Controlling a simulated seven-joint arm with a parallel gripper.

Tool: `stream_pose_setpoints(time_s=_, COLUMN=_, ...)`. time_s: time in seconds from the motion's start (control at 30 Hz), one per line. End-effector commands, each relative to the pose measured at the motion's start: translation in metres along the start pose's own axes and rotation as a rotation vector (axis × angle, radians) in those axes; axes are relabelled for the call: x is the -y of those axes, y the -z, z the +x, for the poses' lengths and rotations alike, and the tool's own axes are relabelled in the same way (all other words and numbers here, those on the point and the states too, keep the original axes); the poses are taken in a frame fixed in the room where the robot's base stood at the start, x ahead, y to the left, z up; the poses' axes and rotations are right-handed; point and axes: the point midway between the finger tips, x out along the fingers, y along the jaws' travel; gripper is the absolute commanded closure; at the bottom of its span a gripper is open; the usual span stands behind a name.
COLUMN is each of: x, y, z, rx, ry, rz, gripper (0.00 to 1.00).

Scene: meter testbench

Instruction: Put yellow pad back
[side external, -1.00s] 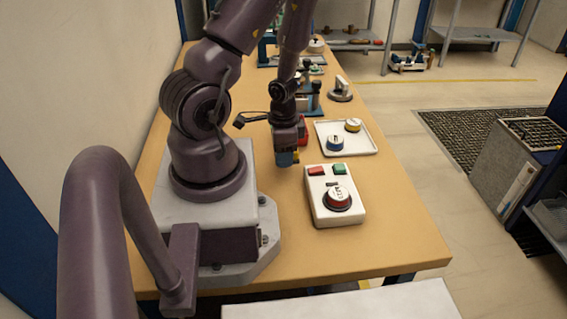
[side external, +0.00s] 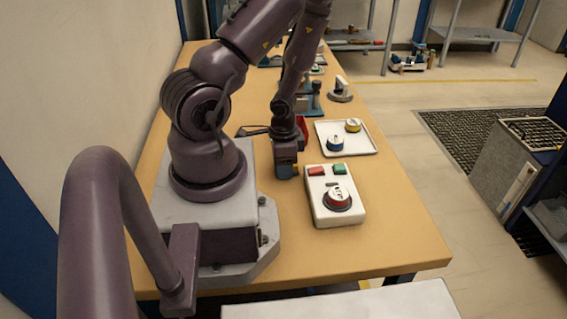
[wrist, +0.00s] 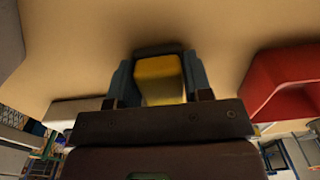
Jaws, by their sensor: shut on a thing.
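My gripper (side external: 286,171) is low over the wooden table, just left of the white button box, in the side view. In the wrist view its two blue-grey fingers (wrist: 160,76) are shut on the yellow pad (wrist: 161,80), a small block with a rounded top. In the side view the pad is mostly hidden by the fingers. A dark band or shadow lies just past the pad in the wrist view. I cannot tell whether the pad touches the table.
The white box (side external: 322,210) with red, green and dial controls is close on the right. A red open bin (side external: 302,128) stands behind my gripper and shows in the wrist view (wrist: 282,82). A white tray (side external: 361,151) holds a blue and a yellow round piece. The front table is clear.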

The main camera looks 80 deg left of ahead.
Motion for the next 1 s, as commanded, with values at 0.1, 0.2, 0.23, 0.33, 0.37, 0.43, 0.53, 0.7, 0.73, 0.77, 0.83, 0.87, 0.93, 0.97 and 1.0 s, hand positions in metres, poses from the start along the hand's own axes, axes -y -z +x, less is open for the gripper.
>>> stream_pose_setpoints(time_s=0.1, x=0.0, y=0.0, z=0.001, rx=0.0, ry=0.0, rz=0.002, gripper=0.38)
stream_pose_setpoints(time_s=0.2, x=0.0, y=0.0, z=0.001, rx=0.0, ry=0.0, rz=0.001, gripper=0.29)
stream_pose_setpoints(time_s=0.23, x=0.0, y=0.0, z=0.001, rx=0.0, ry=0.0, rz=0.001, gripper=0.29)
stream_pose_setpoints(time_s=0.33, x=0.0, y=0.0, z=0.001, rx=0.0, ry=0.0, rz=0.001, gripper=0.29)
stream_pose_setpoints(time_s=0.37, x=0.0, y=0.0, z=0.001, rx=0.0, ry=0.0, rz=0.001, gripper=0.29)
stream_pose_setpoints(time_s=0.43, x=0.0, y=0.0, z=0.001, rx=0.0, ry=0.0, rz=0.001, gripper=0.29)
stream_pose_setpoints(time_s=0.53, x=0.0, y=0.001, z=-0.003, rx=-0.002, ry=0.0, rz=-0.001, gripper=0.29)
stream_pose_setpoints(time_s=0.7, x=-0.001, y=0.0, z=-0.014, rx=-0.003, ry=-0.007, rz=-0.006, gripper=0.29)
stream_pose_setpoints(time_s=0.73, x=-0.001, y=0.001, z=-0.017, rx=-0.004, ry=-0.007, rz=-0.004, gripper=0.29)
stream_pose_setpoints(time_s=0.77, x=-0.001, y=0.0, z=-0.019, rx=-0.003, ry=-0.007, rz=-0.005, gripper=0.29)
stream_pose_setpoints(time_s=0.83, x=0.0, y=0.0, z=-0.025, rx=-0.004, ry=-0.002, rz=-0.002, gripper=0.29)
stream_pose_setpoints(time_s=0.87, x=0.001, y=0.0, z=-0.028, rx=-0.004, ry=0.002, rz=-0.003, gripper=0.29)
stream_pose_setpoints(time_s=0.93, x=0.001, y=0.001, z=-0.03, rx=-0.001, ry=0.005, rz=0.007, gripper=0.29)
stream_pose_setpoints(time_s=0.97, x=0.001, y=0.001, z=-0.032, rx=-0.002, ry=0.007, rz=0.007, gripper=0.29)
stream_pose_setpoints(time_s=1.0, x=0.001, y=0.001, z=-0.034, rx=-0.003, ry=0.007, rz=0.007, gripper=0.29)
